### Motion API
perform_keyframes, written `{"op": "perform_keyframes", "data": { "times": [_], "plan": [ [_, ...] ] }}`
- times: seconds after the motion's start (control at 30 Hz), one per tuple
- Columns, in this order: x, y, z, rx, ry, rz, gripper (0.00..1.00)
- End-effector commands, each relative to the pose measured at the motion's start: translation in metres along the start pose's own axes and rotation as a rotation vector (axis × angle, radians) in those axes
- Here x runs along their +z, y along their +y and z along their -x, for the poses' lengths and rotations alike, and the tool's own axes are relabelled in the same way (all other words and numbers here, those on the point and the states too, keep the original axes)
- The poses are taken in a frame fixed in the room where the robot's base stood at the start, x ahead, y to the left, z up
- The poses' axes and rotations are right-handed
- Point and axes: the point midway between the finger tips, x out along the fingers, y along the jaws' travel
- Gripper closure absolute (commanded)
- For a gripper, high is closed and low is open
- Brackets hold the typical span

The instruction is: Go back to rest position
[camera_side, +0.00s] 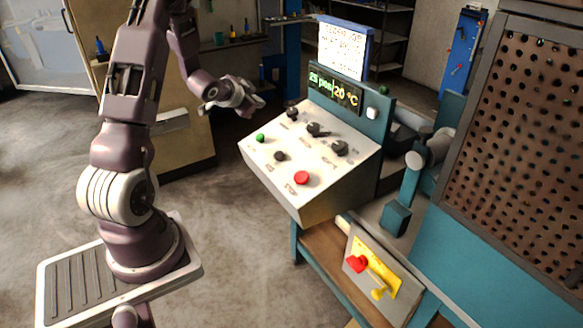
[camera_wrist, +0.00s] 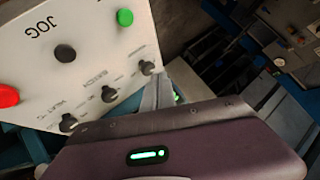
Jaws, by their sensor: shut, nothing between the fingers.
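My gripper (camera_side: 252,104) is shut and empty. In the side view it hangs in the air to the left of the control panel's upper edge, apart from the knobs as far as I can tell. In the wrist view its fingers (camera_wrist: 164,92) point toward the panel's edge. The control panel (camera_side: 322,166) is a white sloped box with a green button (camera_side: 260,138), a black button (camera_side: 279,156), a red button (camera_side: 301,178) and several black knobs. My arm stands on its base at the left of the side view.
A display (camera_side: 335,88) reading "25 psi" and "20 °C" stands behind the panel, with a paper sign (camera_side: 342,50) above. A perforated brown panel (camera_side: 520,130) is on the right. A plate with a yellow and red switch (camera_side: 372,268) sits low in front. Floor (camera_side: 225,235) between arm and panel is clear.

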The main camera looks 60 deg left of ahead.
Motion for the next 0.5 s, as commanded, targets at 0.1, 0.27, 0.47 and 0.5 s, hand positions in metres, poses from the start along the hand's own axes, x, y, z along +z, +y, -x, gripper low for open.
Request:
{"op": "perform_keyframes", "data": {
  "times": [0.1,0.27,0.47,0.5],
  "plan": [
    [-0.078,0.032,0.07,0.021,-0.053,0.051,1.0],
    [-0.114,0.107,0.199,0.156,-0.158,0.152,1.0],
    [-0.071,0.188,0.347,0.394,-0.292,0.186,1.0],
    [-0.06,0.196,0.367,0.431,-0.314,0.182,1.0]
  ]
}}
